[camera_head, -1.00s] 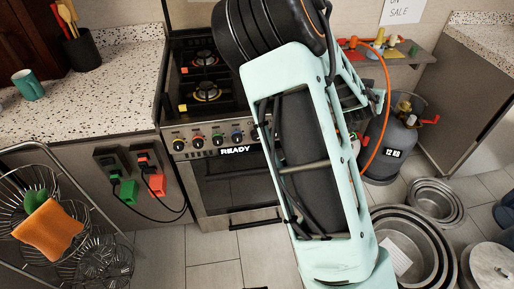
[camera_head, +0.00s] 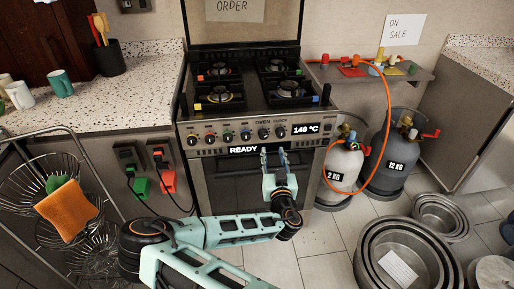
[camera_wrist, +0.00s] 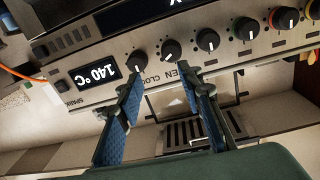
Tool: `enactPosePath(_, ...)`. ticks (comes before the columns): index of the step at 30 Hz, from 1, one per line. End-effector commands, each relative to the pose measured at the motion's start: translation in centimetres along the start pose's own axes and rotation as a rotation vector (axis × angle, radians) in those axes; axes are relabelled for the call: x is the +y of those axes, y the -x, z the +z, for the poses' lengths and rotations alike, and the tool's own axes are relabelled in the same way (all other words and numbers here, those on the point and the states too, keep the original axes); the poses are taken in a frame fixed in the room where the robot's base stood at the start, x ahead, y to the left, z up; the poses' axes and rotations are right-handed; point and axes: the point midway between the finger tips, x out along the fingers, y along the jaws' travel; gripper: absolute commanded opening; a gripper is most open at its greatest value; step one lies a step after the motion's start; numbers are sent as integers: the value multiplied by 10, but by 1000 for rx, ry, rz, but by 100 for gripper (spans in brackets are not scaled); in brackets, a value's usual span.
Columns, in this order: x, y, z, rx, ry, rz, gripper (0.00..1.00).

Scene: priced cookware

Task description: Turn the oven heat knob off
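The oven front (camera_head: 235,140) carries a row of dark knobs under the burners. The knob under the OVEN label (camera_head: 263,133) is at the right of the row, beside the clock knob (camera_head: 280,132). In the wrist view the oven knob (camera_wrist: 171,49) and clock knob (camera_wrist: 136,60) appear above my fingertips, each with a white mark. A display (camera_head: 306,129) reads 140 °C. My gripper (camera_head: 274,152) is open and empty, just below these two knobs. In the wrist view its fingers (camera_wrist: 161,78) are spread, apart from the knobs, partly covering the label.
Gas cylinders (camera_head: 393,165) with an orange hose stand to the right. Stacked metal pots (camera_head: 400,235) are on the floor at right. A wire rack (camera_head: 95,240) with an orange cloth stands at left.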

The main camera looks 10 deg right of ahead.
Motion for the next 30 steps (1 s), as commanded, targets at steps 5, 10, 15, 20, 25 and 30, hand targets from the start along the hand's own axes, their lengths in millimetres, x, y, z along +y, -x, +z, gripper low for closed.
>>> enactPosePath(5,-10,5,6,15,-3,-47,34)
enactPosePath(10,-12,-12,6,16,-4,-51,34)
enactPosePath(15,-13,-44,6,16,-3,-50,34)
enactPosePath(20,-14,-73,6,15,-3,-49,34)
enactPosePath(25,-15,-93,5,15,-4,-48,34)
enactPosePath(30,-15,-101,5,14,-3,-47,34)
